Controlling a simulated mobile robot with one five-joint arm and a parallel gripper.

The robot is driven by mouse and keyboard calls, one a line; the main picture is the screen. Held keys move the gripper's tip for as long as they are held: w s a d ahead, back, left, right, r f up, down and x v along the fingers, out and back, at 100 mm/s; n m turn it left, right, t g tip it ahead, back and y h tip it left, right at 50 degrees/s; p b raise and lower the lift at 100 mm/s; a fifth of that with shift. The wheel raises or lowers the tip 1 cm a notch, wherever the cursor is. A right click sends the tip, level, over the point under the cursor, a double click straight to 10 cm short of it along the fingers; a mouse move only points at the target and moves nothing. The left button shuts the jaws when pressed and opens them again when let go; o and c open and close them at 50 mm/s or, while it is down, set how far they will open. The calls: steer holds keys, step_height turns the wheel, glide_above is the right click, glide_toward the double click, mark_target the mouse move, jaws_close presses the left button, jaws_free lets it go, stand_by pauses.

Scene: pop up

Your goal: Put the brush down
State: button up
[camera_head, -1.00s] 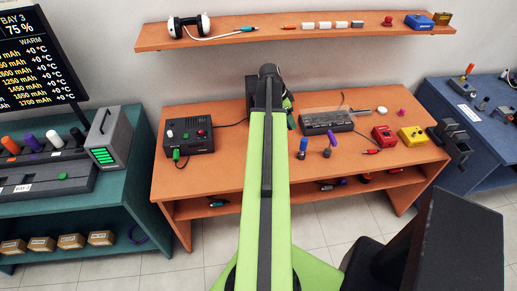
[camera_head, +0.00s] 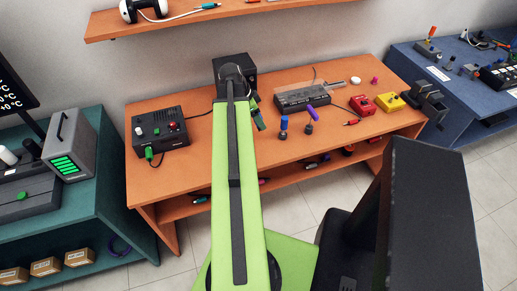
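My green arm reaches over the orange workbench (camera_head: 185,178). My gripper (camera_head: 258,115) shows only in part, as a dark and green shape right of the arm's far end, above the bench. Its fingers are too small and hidden to tell whether they are open or hold anything. I cannot make out a brush for certain. A small blue upright piece (camera_head: 283,127) and a purple-handled piece with a dark lower end (camera_head: 309,122) are on the bench to the right of my gripper.
A dark control box (camera_head: 160,129) is at the bench's left, and a black speaker-like box (camera_head: 235,72) behind my arm. The bench's front left is clear.

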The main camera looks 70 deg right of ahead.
steer(key=shift+d+f, duration=0.1)
steer(key=shift+f, duration=0.1)
step_height(320, 180, down, 10)
steer(key=b, duration=1)
steer(key=shift+r, duration=0.4)
steer(key=shift+f, duration=0.2)
steer(key=o, duration=1.2)
